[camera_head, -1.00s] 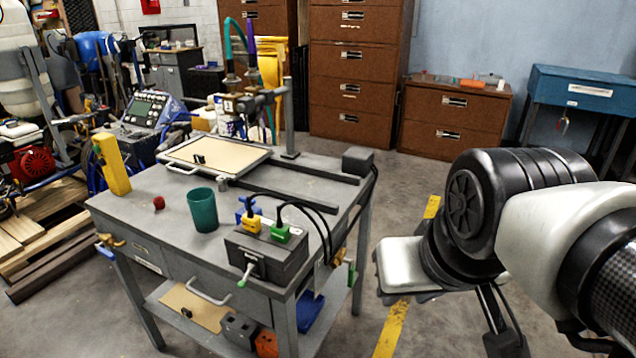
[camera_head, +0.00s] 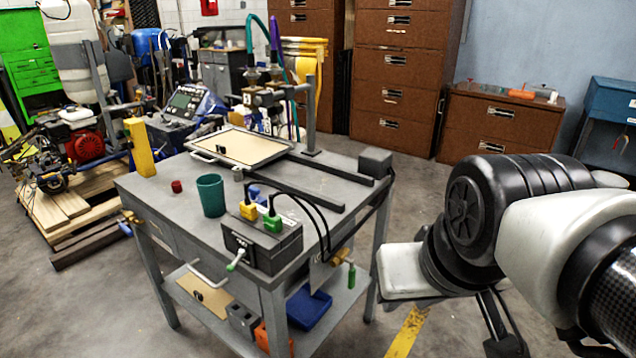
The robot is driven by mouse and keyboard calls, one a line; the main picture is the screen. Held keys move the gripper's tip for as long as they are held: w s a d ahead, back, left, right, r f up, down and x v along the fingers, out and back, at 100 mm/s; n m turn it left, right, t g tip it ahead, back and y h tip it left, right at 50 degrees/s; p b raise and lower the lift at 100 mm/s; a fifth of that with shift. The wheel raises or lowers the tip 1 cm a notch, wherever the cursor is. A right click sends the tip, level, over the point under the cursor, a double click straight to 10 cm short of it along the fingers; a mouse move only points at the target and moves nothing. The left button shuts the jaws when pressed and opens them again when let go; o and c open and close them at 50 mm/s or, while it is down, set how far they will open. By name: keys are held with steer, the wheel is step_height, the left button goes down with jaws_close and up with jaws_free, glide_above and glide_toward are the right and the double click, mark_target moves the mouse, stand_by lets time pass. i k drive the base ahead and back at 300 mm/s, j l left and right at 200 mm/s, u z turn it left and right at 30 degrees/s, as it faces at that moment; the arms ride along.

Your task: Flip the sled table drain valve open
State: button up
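The grey metal table (camera_head: 175,205) carries a sled with a tan board (camera_head: 245,147) on rails. A brass fitting with a blue handle (camera_head: 127,224) is at its left front corner. A brass fitting with a green handle (camera_head: 346,264) is at its right side, below the top. A small green-tipped lever (camera_head: 236,262) is on the front of a dark box on the table. I cannot tell from the picture which is the drain valve, or its setting. My arm reaches in from the right, apart from the table; my gripper's fingers are not seen.
On the table are a teal cup (camera_head: 210,195), a red knob-like piece (camera_head: 177,186), a yellow block (camera_head: 140,148) and the dark box (camera_head: 262,245) with black cables. A lower shelf holds a blue tray (camera_head: 308,303). Brown cabinets (camera_head: 500,125) stand behind. Floor right of the table is clear.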

mark_target(352, 272)
steer(key=i+l+u, duration=0.35)
steer(key=u, duration=0.55)
steer(key=l+u, duration=0.1)
steer(key=l, duration=0.15)
steer(key=i, duration=0.05)
